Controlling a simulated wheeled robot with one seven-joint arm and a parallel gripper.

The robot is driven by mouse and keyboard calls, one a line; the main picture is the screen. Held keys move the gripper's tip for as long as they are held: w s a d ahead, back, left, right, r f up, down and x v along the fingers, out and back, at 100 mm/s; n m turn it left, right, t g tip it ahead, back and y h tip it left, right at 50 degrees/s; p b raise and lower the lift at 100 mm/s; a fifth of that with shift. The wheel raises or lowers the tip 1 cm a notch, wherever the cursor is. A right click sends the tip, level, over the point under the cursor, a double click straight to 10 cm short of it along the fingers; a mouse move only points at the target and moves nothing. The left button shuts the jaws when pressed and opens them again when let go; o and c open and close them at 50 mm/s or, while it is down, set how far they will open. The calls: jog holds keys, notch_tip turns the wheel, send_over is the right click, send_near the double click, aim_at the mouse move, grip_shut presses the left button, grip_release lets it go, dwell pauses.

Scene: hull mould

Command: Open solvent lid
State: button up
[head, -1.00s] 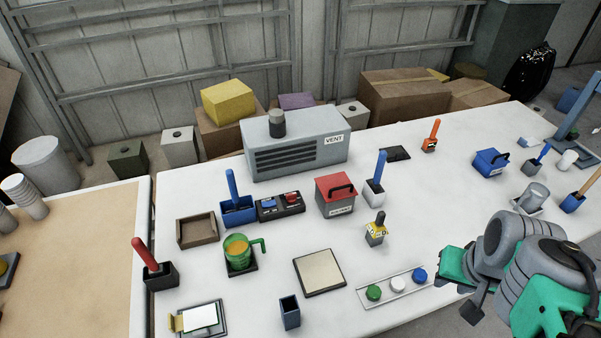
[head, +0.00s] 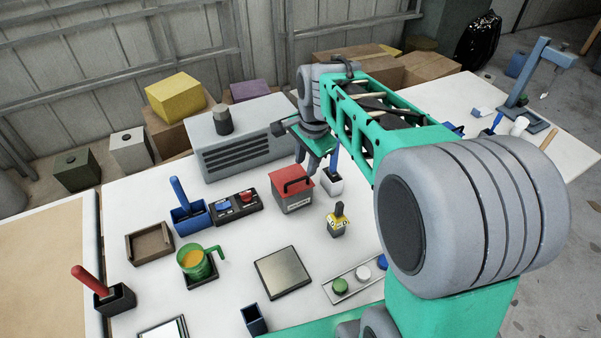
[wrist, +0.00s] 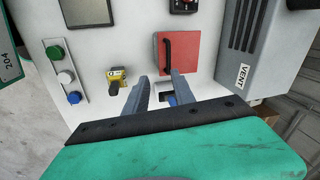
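The solvent box (head: 293,199) is a grey box with a label on its front and a red lid (head: 290,178) with a black handle (head: 298,185). The lid is down on the box. In the wrist view the red lid (wrist: 192,55) lies just beyond the fingertips, with the black handle (wrist: 167,50) along its left side. My gripper (head: 314,172) points down, close behind and right of the lid in the head view. In the wrist view my gripper (wrist: 161,77) has its two fingers apart with nothing held. I cannot tell whether a finger touches the box.
A white pot with a blue handle (head: 333,165) stands close beside my gripper. The grey VENT unit (head: 237,137) is behind the box. A yellow block with a dark knob (head: 338,222) stands in front.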

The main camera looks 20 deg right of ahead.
aim_at(302, 178)
jog(key=w+f, duration=0.1)
jog(key=f, duration=0.1)
jog(key=w+f+m, duration=0.1)
jog(key=f, duration=0.2)
jog(key=w+f+m, duration=0.1)
jog(key=f, duration=0.2)
jog(key=shift+w+f, duration=0.1)
jog(key=shift+w, duration=0.25)
jog(key=shift+c, duration=0.3)
grip_shut()
dwell(0.6)
